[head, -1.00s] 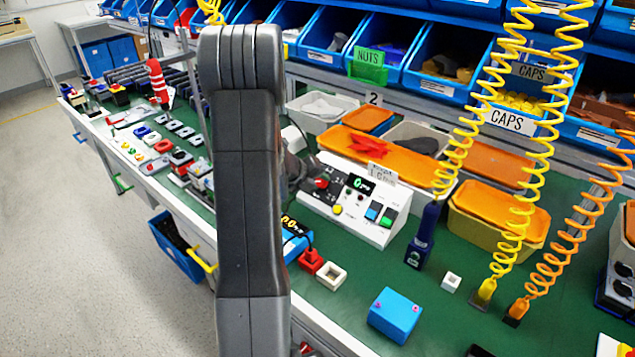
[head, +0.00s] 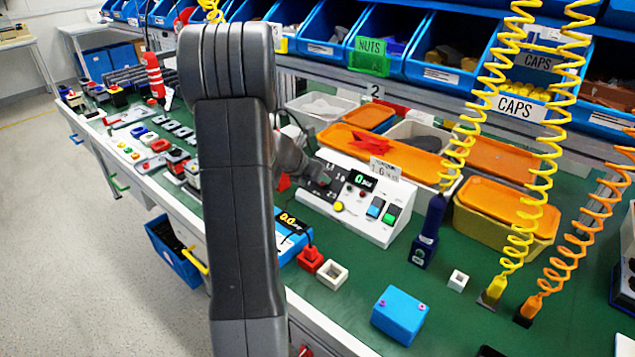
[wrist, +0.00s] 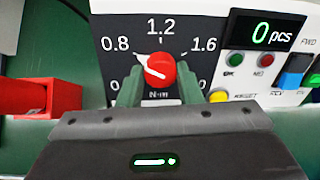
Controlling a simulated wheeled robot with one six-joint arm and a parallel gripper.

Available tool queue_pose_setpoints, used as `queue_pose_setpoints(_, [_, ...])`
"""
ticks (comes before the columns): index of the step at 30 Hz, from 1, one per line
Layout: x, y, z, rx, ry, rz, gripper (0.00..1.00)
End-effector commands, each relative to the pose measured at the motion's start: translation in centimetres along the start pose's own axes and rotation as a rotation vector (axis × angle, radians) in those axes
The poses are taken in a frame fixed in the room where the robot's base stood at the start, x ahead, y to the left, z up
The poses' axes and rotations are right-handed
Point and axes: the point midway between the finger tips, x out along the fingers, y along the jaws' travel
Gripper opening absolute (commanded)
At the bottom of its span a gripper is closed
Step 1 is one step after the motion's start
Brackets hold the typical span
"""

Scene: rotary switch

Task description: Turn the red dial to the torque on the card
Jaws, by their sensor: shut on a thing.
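The red dial (wrist: 160,71) is on the dark scale plate of the white control box (head: 345,215). In the wrist view, a white mark at its left points toward 0.8; 1.2 is above and 1.6 is to the right. My gripper (wrist: 160,88) has its two green fingers on either side of the dial, shut on it. In the head view my gripper and wrist cover the dial. The card (head: 384,169) stands behind the box; its small print seems to read 1.6, but it is blurred.
The box carries a display (wrist: 272,31) reading 0 pcs, a yellow button (wrist: 218,96) and blue and green switches. A red block (wrist: 25,97) is left of the dial. A blue box (head: 400,315) and a dark blue tool (head: 428,235) are to the right.

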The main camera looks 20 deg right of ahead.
Motion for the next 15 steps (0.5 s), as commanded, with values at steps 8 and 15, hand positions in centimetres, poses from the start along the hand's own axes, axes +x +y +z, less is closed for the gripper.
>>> queue_pose_setpoints(8, [0.23, 0.06, -0.19, 0.264, 0.014, 0.012, 0.09])
queue_pose_setpoints(15, [0.25, 0.05, -0.16, 0.491, 0.026, 0.022, 0.09])
